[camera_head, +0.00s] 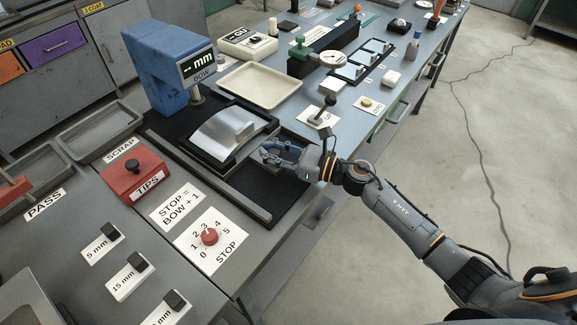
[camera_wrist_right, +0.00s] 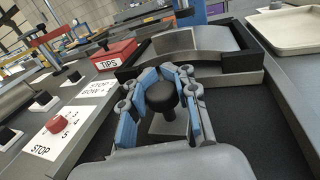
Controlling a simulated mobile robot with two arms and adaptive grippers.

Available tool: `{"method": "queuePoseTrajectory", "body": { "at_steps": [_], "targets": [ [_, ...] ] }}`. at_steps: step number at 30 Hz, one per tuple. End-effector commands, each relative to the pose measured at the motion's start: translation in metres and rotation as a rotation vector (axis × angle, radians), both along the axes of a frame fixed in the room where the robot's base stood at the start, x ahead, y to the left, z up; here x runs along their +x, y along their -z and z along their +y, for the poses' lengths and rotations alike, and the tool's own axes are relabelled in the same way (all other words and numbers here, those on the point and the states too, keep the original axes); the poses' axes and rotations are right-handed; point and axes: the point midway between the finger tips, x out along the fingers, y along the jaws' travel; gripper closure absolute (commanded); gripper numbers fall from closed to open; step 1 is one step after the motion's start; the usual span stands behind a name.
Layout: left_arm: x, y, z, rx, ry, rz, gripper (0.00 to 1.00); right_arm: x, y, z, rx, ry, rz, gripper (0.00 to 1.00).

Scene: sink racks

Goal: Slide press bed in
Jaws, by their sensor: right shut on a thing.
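The press bed (camera_head: 205,155) is a dark tray carrying a curved silver plate (camera_head: 222,134). It sits on the black base between rails, in front of the blue press (camera_head: 165,65) marked BOW and toward the table's near right edge. In the right wrist view the bed (camera_wrist_right: 250,62) lies just beyond the fingers. My right gripper (camera_head: 272,153) is at the bed's right side. In the wrist view its blue fingers (camera_wrist_right: 165,78) are shut around a black knob (camera_wrist_right: 162,97) on the bed's handle. The knob is mostly hidden in the head view. My left gripper is not in view.
A red TIPS box (camera_head: 130,178), a red STOP dial (camera_head: 209,236) and several black-knobbed blocks lie left and in front of the base. A cream tray (camera_head: 262,86) stands behind the bed. A long metal rail (camera_head: 222,188) runs along the bed's near side.

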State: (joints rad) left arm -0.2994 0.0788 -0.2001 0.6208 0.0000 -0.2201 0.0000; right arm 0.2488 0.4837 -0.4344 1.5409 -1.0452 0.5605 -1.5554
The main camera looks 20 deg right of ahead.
Motion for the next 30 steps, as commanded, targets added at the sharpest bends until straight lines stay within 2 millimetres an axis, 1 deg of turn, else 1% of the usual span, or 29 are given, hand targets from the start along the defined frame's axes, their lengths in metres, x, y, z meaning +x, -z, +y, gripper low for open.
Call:
{"method": "queuePoseTrajectory", "body": {
  "at_steps": [1,6,12,15,21,30],
  "targets": [
    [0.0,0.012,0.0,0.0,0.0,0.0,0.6,0.013,0.002,0.006,0.001,0.005,-0.008,1.0],
    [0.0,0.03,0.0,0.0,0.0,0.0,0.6,0.044,0.002,0.03,0.0,0.005,-0.008,1.0],
    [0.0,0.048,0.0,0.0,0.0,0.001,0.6,0.073,0.001,0.052,0.001,0.007,-0.006,1.0],
    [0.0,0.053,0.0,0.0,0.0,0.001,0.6,0.082,0.0,0.059,0.0,0.008,-0.005,1.0],
    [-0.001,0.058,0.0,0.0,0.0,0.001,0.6,0.092,-0.001,0.067,0.0,0.009,-0.003,1.0],
    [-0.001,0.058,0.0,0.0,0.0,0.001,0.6,0.094,-0.002,0.067,0.0,0.01,-0.003,1.0]
  ]
}}
